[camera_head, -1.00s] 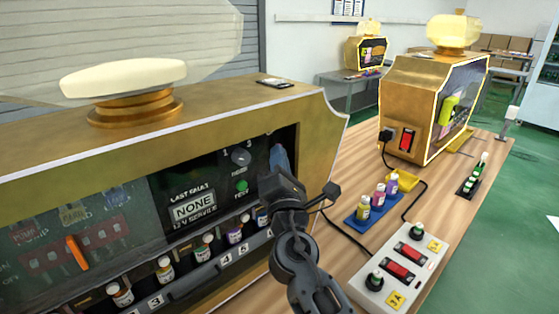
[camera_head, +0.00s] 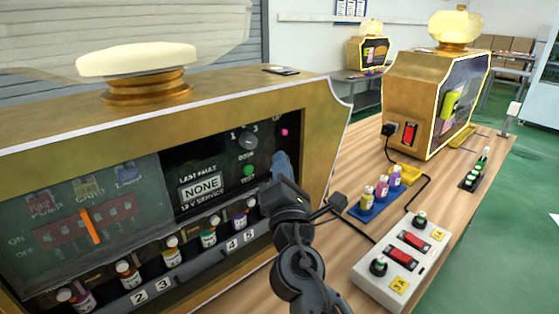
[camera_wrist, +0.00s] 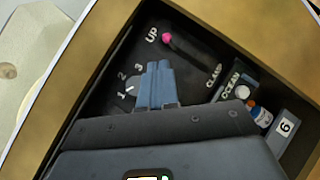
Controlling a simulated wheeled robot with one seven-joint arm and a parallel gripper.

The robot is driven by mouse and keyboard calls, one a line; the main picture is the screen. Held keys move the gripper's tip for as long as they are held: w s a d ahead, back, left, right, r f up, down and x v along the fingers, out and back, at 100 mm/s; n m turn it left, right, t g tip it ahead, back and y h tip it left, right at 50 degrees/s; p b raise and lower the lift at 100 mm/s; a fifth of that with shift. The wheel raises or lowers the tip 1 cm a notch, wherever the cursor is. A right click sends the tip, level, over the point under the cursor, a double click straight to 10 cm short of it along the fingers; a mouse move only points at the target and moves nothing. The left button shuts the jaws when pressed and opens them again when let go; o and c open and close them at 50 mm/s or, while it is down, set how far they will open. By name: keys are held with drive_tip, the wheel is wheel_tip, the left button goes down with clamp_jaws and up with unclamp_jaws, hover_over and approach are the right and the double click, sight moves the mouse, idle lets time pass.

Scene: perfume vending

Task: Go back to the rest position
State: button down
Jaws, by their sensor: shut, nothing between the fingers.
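My gripper (camera_head: 281,163) is in front of the right part of the gold vending machine's dark panel. Its two blue fingers are together and empty, and they also show in the wrist view (camera_wrist: 155,83). In the wrist view the fingers point at the panel, over the area beside a dial marked 1 and 2 (camera_wrist: 130,88). I cannot tell whether they touch the panel. A pink knob (camera_wrist: 167,37) sits near the word UP, at one end of a slot. The head view shows a green button (camera_head: 248,170) and a screen reading NONE (camera_head: 200,189).
Several small bottles stand along the machine's lower front, such as a green-labelled one (camera_head: 208,238). On the wooden table are a blue tray (camera_head: 369,211) with bottles, a white switch box (camera_head: 389,285) and cables. A second gold machine (camera_head: 412,85) stands behind.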

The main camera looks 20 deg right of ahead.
drive_tip(key=s+a, duration=0.2)
drive_tip(key=s, duration=0.5)
drive_tip(key=s+f+m+g+y, duration=0.4)
drive_tip(key=s+f+m+y, duration=0.3)
drive_tip(key=s+f, duration=1.1)
drive_tip(key=s+d+r+m+g, duration=0.1)
drive_tip(key=s+r+m, duration=0.2)
drive_tip(key=s+m, duration=0.4)
drive_tip(key=s+d+r+m+g, duration=0.1)
drive_tip(key=s+r+m, duration=0.2)
drive_tip(key=s+m, duration=0.5)
drive_tip(key=s, duration=0.8)
drive_tip(key=shift+d+h, duration=0.2)
drive_tip(key=shift+h, duration=0.1)
drive_tip(key=c, duration=1.9)
unclamp_jaws()
